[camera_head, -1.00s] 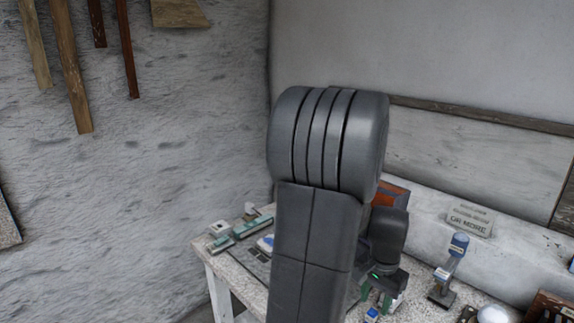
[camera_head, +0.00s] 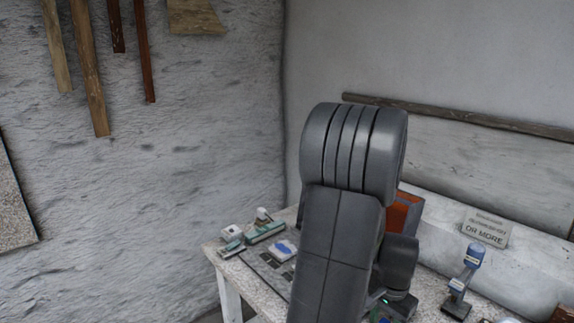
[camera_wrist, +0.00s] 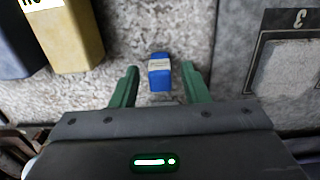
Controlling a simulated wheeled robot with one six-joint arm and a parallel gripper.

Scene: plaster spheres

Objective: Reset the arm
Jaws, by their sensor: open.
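My gripper (camera_wrist: 158,86) shows in the wrist view with its two green fingers apart. A small blue block with a pale band (camera_wrist: 159,78) lies on the speckled surface, seen between and beyond the fingertips; nothing is clamped. In the head view my dark grey arm rises in the middle of the picture, bent over the table (camera_head: 228,295). There the gripper is mostly cut off at the bottom edge, and the arm hides part of the tabletop.
A blue-and-white tool on a stand (camera_head: 463,282) is right of my arm. Small green-and-white items (camera_head: 262,232) lie at the table's left corner. An orange box (camera_head: 402,213) stands behind my arm. A sign (camera_head: 486,228) is at the back. A yellow block (camera_wrist: 68,35) shows in the wrist view.

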